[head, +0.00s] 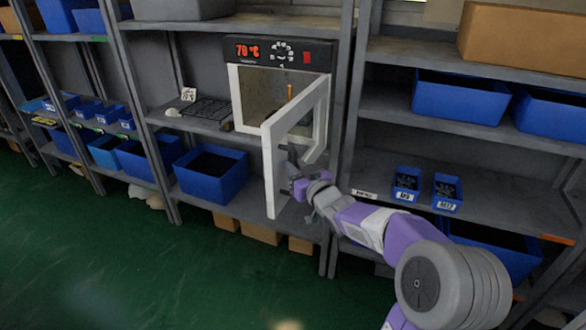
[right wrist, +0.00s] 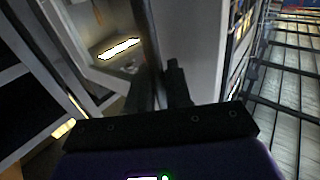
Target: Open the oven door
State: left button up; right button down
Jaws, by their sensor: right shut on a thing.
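The oven (head: 280,54) is a built-in unit with a dark control panel showing a red 70 °C. Its white-framed door (head: 270,170) stands wide open, swung out from the shelf toward me. In the right wrist view the dark fingers (right wrist: 168,88) lie against the pale door (right wrist: 190,45). My left gripper is not in view.
A blue bin (head: 210,174) stands on the shelf left of the door. A dark rack (head: 205,112) lies left of the oven. Small blue bins (head: 407,184) sit on the right shelf. The green floor (head: 130,270) in front is clear.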

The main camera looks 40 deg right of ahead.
jog(key=shift+d+r, duration=0.1)
jog(key=shift+r, duration=0.05)
jog(key=c, duration=1.2)
grip_release()
jog(key=shift+s, duration=0.1)
jog(key=p+v, duration=0.1)
jog(key=v, duration=0.6)
jog(key=shift+s, duration=0.2)
